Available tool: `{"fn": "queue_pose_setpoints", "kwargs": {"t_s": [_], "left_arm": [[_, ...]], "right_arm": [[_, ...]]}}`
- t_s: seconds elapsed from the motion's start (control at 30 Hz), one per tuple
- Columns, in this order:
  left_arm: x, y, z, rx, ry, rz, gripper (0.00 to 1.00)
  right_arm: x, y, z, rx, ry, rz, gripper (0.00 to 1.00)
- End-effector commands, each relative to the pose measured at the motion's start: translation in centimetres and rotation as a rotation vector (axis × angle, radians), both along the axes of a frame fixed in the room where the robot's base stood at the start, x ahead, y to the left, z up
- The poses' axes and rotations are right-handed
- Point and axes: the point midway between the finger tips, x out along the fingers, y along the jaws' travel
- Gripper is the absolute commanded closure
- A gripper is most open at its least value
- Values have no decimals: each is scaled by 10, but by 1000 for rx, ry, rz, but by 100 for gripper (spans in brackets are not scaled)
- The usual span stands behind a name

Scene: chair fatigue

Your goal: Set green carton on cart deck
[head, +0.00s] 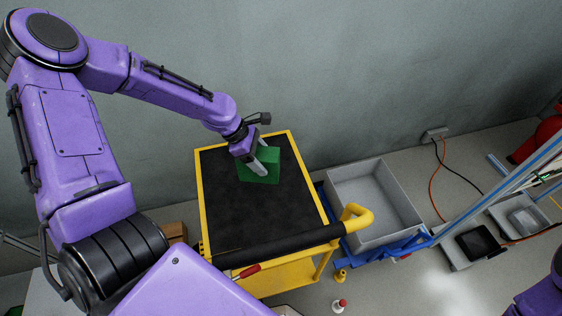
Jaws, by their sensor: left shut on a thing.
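The green carton (268,158) is at the far right part of the cart deck (238,215), a black surface with a yellow rim. My left gripper (257,168) reaches down from the left and is shut on the carton. The gripper hides part of the carton. From this angle I cannot tell whether the carton's underside touches the deck. My right gripper is not in view; only a bit of purple arm shows at the lower right edge.
The cart's yellow and black push handle (357,215) runs along its near side. A grey bin (375,200) on a blue frame stands right of the cart. A grey wall rises behind the cart. The near and middle deck is clear.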

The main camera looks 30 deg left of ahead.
Motion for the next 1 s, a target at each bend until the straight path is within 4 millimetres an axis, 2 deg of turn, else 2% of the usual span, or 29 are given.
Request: {"fn": "queue_pose_setpoints", "kwargs": {"t_s": [0.13,0.43,0.57,0.8,1.0], "left_arm": [[28,-8,-16,-1,1,0,77],[64,-19,-60,-1,0,0,77],[72,-21,-67,0,-2,-3,77],[76,-23,-101,-1,0,-1,77],[77,-23,-102,-1,-3,-2,77]], "right_arm": [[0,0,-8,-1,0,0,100],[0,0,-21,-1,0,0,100],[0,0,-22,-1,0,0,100],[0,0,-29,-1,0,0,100],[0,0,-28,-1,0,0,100]]}}
